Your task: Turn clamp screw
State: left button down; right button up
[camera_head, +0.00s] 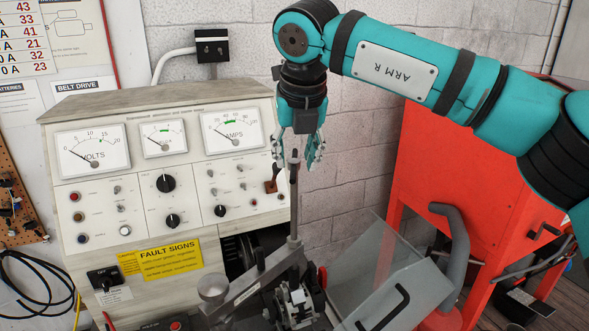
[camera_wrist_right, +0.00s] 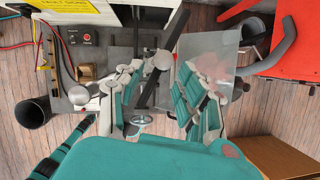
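A tall grey upright rod (camera_head: 294,205), which looks like the clamp screw, rises from the test bench fixture. Its top reaches up between the fingers of my right gripper (camera_head: 301,152), which points down. In the right wrist view my right gripper (camera_wrist_right: 160,98) is open, its jointed teal-padded fingers apart on both sides. A round grey knob (camera_wrist_right: 163,60) shows beyond and between the fingertips, over a dark bar. I cannot tell if any finger touches the rod. Below it in the head view is a metal assembly (camera_head: 297,303), perhaps the alternator. My left gripper is not in view.
The meter panel (camera_head: 150,175) stands close on the left of my right gripper. A clear guard (camera_head: 372,268) with a black handle lies tilted to the right of the fixture. An orange-red cabinet (camera_head: 470,165) stands behind my right arm.

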aim_at(295, 165)
jog(key=p+x, duration=0.1)
jog(key=x, duration=0.4)
jog(key=shift+w+f+p, duration=0.1)
jog(key=shift+f+p, duration=0.1)
jog(key=shift+p, duration=0.2)
jog(key=shift+w+f, duration=0.15)
jog(key=shift+f, duration=0.3)
grip_shut()
jog(key=shift+m+h+b, duration=0.6)
jog(key=shift+m+b, duration=1.2)
jog(key=shift+b, duration=1.1)
